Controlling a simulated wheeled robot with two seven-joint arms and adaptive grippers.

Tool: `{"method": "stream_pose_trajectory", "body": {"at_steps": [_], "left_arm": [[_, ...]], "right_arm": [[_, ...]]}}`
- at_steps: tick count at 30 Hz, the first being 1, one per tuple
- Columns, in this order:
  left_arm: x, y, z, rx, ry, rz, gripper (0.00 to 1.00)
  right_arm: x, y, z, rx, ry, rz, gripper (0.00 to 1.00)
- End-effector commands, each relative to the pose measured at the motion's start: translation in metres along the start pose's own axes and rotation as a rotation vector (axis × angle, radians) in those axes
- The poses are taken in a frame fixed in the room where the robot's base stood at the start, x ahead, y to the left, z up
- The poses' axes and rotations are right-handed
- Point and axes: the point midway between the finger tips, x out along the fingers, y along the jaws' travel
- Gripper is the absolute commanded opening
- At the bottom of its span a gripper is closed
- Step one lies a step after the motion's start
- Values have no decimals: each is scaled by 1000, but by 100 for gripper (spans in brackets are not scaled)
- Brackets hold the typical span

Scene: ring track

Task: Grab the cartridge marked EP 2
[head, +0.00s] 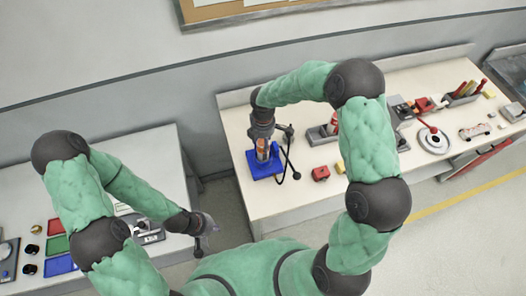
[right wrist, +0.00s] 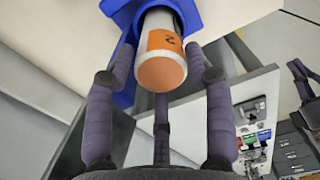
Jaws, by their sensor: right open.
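The cartridge is a white cylinder with an orange band and an orange end face; in the right wrist view the cartridge (right wrist: 160,58) shows a "2" on its band, and the rest of the marking is not readable. It sits in a blue holder (right wrist: 128,18). In the head view the cartridge (head: 262,147) stands in the blue holder (head: 261,171) on the white bench. My right gripper (right wrist: 162,75) is open, its fingers spread on either side of the cartridge's end. It also shows over the holder in the head view (head: 273,141). My left gripper (head: 207,226) is low by the left table, its jaws unclear.
The left table (head: 150,150) holds red, green and blue trays (head: 55,245). A floor gap lies between the two tables.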

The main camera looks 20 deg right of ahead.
Motion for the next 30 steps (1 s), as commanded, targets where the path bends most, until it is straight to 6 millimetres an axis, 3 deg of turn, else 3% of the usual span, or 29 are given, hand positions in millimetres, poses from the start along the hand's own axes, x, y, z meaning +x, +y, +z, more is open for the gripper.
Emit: {"method": "stream_pose_trajectory", "body": {"at_steps": [3, 11, 15, 17, 25, 30], "left_arm": [[0, 0, 0, 0, 0, 0, 0], [0, 0, 0, 0, 0, 0, 0], [0, 0, 0, 0, 0, 0, 0], [0, 0, 0, 0, 0, 0, 0], [0, 0, 0, 0, 0, 0, 0], [0, 0, 0, 0, 0, 0, 0]], "right_arm": [[10, 0, 0, 0, 0, 0, 54], [11, 0, 0, 0, 0, 1, 54], [11, 0, 0, 0, 0, 0, 14], [11, 0, 0, 0, 0, 0, 0], [9, 0, 0, 0, 0, 1, 0], [-10, 1, 0, 0, 0, 5, 0]]}}
